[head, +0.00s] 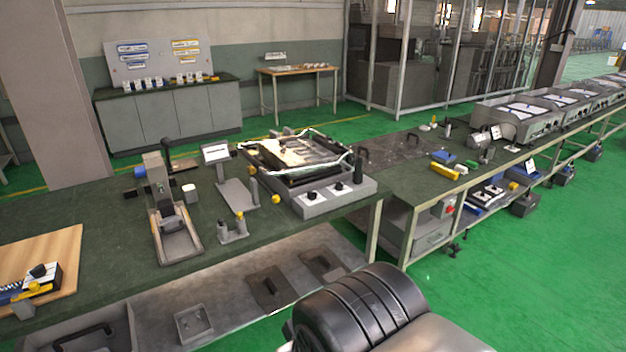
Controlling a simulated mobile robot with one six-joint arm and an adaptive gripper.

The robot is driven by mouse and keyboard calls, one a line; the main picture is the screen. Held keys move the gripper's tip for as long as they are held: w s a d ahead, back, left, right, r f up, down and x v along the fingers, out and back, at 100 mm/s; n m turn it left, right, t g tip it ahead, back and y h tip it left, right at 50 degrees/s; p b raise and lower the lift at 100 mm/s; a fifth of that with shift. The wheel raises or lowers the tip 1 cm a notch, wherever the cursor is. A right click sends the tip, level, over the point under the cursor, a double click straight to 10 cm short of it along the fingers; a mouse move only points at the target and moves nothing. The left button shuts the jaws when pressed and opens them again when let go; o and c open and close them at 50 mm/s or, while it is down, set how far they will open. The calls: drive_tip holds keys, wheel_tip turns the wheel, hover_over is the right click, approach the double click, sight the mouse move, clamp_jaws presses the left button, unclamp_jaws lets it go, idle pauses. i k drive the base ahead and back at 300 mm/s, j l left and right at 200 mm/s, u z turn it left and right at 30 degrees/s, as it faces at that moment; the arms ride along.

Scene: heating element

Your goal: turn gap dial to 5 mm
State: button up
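A grey bench device (325,198) with a tray-like top and silver side rails stands on the green-topped workbench (110,250), right of the picture's middle. Its front panel has two dark knobs on white plates, a left knob (312,196) and a right knob (338,187). Labels and scale marks are too small to read, so I cannot tell which is the gap dial or its setting. My gripper is not in view. A black ribbed part of my own body fills the bottom middle.
Left of the device stand a press-like fixture (172,225), a small display on a post (215,154) and a small grey bracket (233,229). A wooden board (45,262) lies far left. Another bench adjoins on the right. Green floor (520,270) is open at lower right.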

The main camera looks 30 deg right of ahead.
sight(312, 196)
drive_tip(key=i+l, duration=0.4)
drive_tip(key=l, duration=0.15)
drive_tip(key=i+l, duration=0.4)
drive_tip(key=l, duration=0.2)
drive_tip(key=i+l, duration=0.4)
drive_tip(key=l, duration=0.15)
drive_tip(key=i+l, duration=0.4)
drive_tip(key=l, duration=0.2)
